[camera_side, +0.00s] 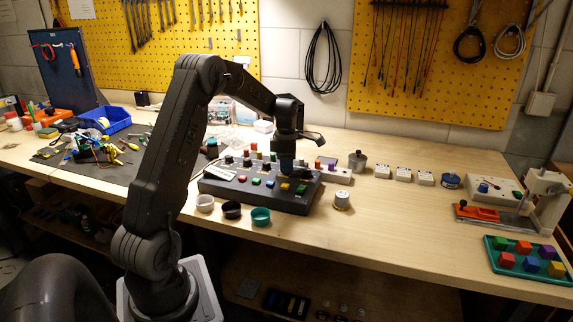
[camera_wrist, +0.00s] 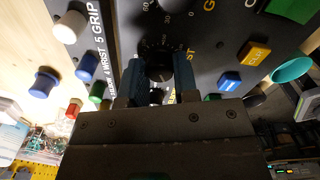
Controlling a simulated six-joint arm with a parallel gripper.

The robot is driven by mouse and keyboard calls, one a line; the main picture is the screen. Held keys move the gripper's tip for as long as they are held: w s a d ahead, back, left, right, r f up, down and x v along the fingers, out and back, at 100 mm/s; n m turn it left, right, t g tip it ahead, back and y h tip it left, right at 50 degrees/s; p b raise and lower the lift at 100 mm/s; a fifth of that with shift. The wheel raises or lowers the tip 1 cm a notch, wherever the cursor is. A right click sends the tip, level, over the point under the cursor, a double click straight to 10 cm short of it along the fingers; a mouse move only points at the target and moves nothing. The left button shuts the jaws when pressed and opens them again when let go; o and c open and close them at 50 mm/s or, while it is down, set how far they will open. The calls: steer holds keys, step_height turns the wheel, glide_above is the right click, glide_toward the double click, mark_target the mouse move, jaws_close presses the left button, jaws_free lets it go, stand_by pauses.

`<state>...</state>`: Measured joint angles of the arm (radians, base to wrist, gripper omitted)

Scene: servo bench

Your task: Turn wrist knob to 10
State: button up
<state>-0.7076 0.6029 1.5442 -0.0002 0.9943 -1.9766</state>
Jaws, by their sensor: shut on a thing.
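The dark control panel (camera_side: 237,191) stands on the bench in the side view, with coloured buttons and knobs on its sloped top. My gripper (camera_side: 287,166) points down onto the right part of the panel. In the wrist view, my gripper (camera_wrist: 159,62) has one blue-grey finger on each side of a black round knob (camera_wrist: 160,74) and is shut on it. Print ending in "ST" sits beside this knob, so it appears to be the wrist knob. Small scale marks show above it, but its pointer and reading cannot be made out. In the side view the fingers hide the knob.
A yellow button (camera_wrist: 254,53) and a blue button (camera_wrist: 229,81) lie right of the fingers. Coloured posts, such as the white one (camera_wrist: 69,27), stand to the left. Cups, including a teal one (camera_side: 261,216), stand before the panel.

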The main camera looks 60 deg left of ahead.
steer(key=o, duration=0.9)
steer(key=shift+o, duration=0.2)
step_height(320, 180, up, 14)
steer(key=s+d+r+m+t+y, duration=0.1)
steer(key=s+d+r+m, duration=0.2)
steer(key=d+m, duration=0.5)
steer(key=s+d+r+m+t, duration=0.1)
steer(key=s+d+r+m, duration=0.3)
steer(key=d, duration=0.7)
steer(key=s+d+f+m+t, duration=0.1)
steer(key=s+d+f+m, duration=0.2)
steer(key=s+d+m, duration=0.3)
steer(key=s+d+f+m+t+h, duration=0.1)
steer(key=s+d+f+m+t, duration=0.1)
steer(key=s+d+m, duration=0.5)
steer(key=d+f+m, duration=0.1)
steer(key=m, duration=0.4)
steer(key=shift+f+m+t, duration=0.15)
steer(key=shift+m+t, duration=0.15)
steer(key=shift+m, duration=0.1)
